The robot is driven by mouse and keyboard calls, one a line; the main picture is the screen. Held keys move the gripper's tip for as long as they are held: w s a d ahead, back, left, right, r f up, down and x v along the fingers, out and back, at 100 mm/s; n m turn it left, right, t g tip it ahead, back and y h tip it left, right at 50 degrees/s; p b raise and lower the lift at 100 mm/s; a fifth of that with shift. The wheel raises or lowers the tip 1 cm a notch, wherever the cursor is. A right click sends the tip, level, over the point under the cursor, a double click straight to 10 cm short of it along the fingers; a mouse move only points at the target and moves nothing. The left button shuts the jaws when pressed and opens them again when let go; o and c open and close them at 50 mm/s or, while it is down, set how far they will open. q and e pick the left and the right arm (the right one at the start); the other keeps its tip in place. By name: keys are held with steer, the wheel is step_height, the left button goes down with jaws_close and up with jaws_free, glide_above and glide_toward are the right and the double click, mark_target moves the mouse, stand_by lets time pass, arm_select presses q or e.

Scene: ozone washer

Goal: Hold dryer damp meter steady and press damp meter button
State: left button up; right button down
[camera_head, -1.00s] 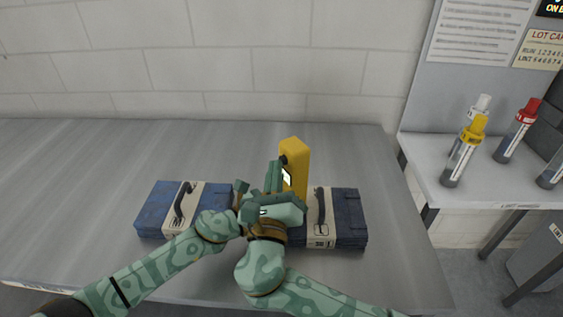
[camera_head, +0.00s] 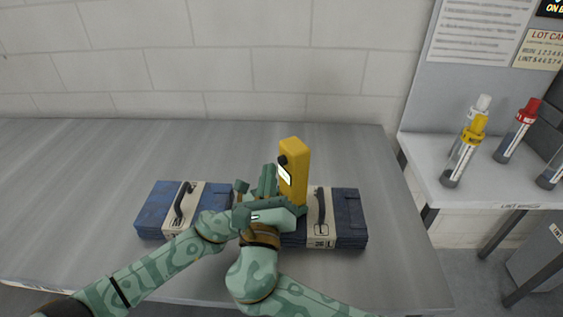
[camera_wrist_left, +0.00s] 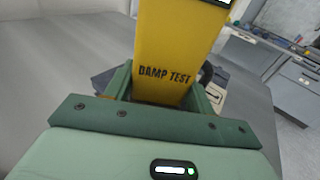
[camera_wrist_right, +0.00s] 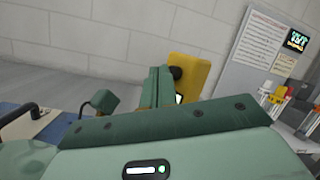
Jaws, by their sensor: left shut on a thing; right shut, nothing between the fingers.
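The damp meter (camera_head: 295,165) is a yellow upright block with a pale display and a dark round button (camera_head: 282,160) on its left side. My left gripper (camera_head: 299,209) is shut around the meter's lower part, and the right hand partly hides it. In the left wrist view the meter (camera_wrist_left: 172,50), lettered "DAMP TEST", stands between the left fingers (camera_wrist_left: 160,92). My right gripper (camera_head: 268,175) is shut and empty, fingers pointing up just left of the meter. The right wrist view shows its fingers (camera_wrist_right: 157,85) beside the meter (camera_wrist_right: 194,72) and button (camera_wrist_right: 175,72).
Two blue denim bundles with beige bands lie on the grey table, one at left (camera_head: 155,209) and one at right (camera_head: 348,215), close to the hands. A side bench (camera_head: 500,187) holds several capped bottles. The table's left and back are clear.

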steer(key=s+a, duration=0.3)
steer(key=shift+s+a, duration=0.25)
steer(key=shift+a, duration=0.05)
stand_by(0.4)
stand_by(0.4)
arm_select(q)
steer(key=o, duration=0.8)
steer(key=shift+o, duration=0.2)
steer(key=shift+a, duration=0.1)
